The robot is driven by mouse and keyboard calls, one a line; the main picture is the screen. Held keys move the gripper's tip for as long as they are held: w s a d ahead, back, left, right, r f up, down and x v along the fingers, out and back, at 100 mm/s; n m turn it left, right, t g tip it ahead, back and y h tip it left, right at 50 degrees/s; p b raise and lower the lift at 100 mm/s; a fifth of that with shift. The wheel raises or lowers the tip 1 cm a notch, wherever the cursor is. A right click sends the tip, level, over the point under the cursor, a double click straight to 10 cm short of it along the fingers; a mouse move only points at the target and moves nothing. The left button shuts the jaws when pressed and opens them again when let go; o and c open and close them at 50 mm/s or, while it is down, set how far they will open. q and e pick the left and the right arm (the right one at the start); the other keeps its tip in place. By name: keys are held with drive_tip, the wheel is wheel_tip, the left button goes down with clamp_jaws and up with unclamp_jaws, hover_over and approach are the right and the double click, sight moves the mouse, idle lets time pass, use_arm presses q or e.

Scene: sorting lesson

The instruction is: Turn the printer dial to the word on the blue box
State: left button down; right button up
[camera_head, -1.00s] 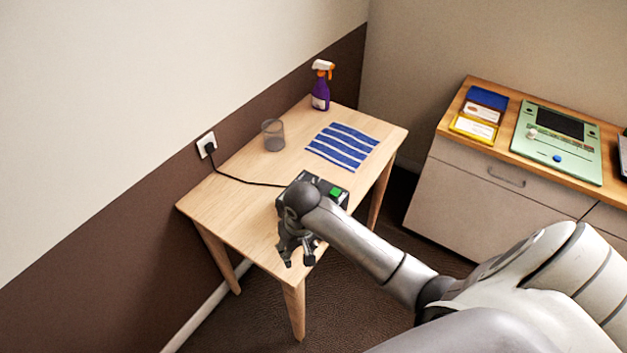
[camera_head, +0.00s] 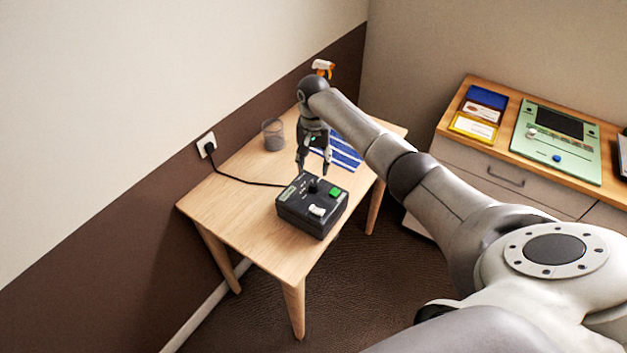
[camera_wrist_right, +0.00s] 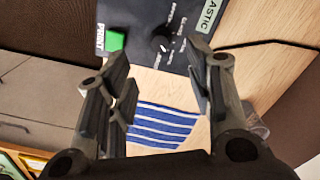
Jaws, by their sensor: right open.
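The printer (camera_head: 318,225) is a black box on the wooden table, with a dark dial (camera_head: 313,186), a green button (camera_head: 335,191) and a white switch. The dial (camera_wrist_right: 161,42) also shows in the right wrist view, with small words around it that are hard to read; I cannot tell its setting. My left gripper is not in view.
A grey cup (camera_head: 273,134), a blue-striped cloth (camera_head: 345,156) and a spray bottle (camera_head: 323,68) mostly behind my arm are on the table. A cable runs from the printer to the wall socket (camera_head: 206,145). A yellow box (camera_head: 472,129) and green console (camera_head: 586,169) sit on the cabinet.

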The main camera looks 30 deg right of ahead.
sight(313, 184)
wheel_tip(313, 184, down, 8)
drive_tip(key=shift+f, duration=0.1)
idle(0.4)
clamp_jaws()
